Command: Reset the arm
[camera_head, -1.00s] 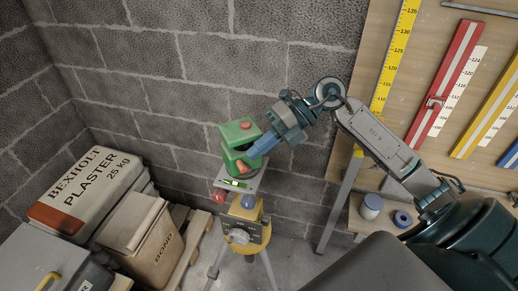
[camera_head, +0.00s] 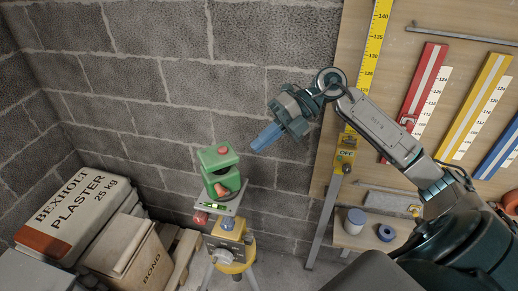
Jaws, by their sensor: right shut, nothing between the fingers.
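My right gripper (camera_head: 265,138) has blue fingers, shut and empty. It hangs in the air up and to the right of a green device (camera_head: 223,181) with orange-red knobs, apart from it. The device stands on a small levelling plate on a yellow-and-grey tripod head (camera_head: 231,247). My right arm reaches in from the lower right, bent at the elbow. My left gripper is not in view.
A plaster bag (camera_head: 76,213) and a bond box (camera_head: 137,252) stand at the lower left. A wooden board (camera_head: 395,60) with rulers and coloured levels is at the right. A block wall (camera_head: 180,90) stands behind.

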